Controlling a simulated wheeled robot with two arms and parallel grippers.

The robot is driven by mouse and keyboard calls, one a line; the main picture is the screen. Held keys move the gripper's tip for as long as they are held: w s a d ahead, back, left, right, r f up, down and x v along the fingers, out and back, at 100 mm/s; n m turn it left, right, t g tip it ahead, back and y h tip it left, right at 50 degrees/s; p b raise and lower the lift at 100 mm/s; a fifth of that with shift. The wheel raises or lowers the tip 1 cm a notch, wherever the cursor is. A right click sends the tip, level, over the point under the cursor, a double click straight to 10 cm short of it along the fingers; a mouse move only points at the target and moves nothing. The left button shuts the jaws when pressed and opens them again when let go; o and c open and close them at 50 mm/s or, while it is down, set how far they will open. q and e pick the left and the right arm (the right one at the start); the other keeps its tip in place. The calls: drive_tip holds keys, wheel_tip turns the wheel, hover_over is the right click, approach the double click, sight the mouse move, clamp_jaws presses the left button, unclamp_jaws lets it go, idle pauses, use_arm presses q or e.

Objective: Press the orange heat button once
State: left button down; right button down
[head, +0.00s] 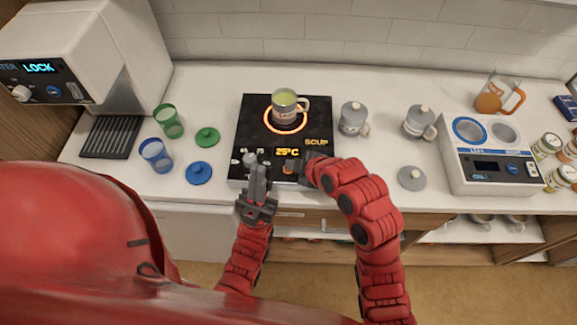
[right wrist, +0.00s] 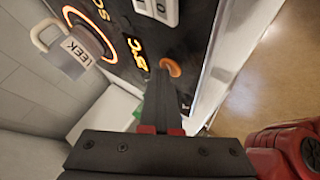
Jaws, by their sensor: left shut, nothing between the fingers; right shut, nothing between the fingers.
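The orange heat button (right wrist: 171,67) sits on the front of the black hob (head: 257,112), near the display reading 25°C (head: 287,152). My right gripper (head: 297,170) is shut and empty, with its fingertips right at the button. In the right wrist view its closed fingers (right wrist: 160,80) end close beside the button; I cannot tell whether they touch it. My left gripper (head: 258,172) is shut and empty, over the hob's front left. A mug with green soup (head: 285,104), labelled LEEK in the right wrist view (right wrist: 75,50), stands on the glowing orange ring.
Left of the hob are a green cup (head: 169,121), a blue cup (head: 156,155) and their lids. Right of it stand two grey lidded mugs (head: 353,118) and a white device (head: 490,150). A water dispenser (head: 85,50) is at far left.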

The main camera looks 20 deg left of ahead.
drive_tip(key=shift+r, duration=0.75)
drive_tip(key=shift+r, duration=2.5)
drive_tip(key=shift+w, duration=0.1)
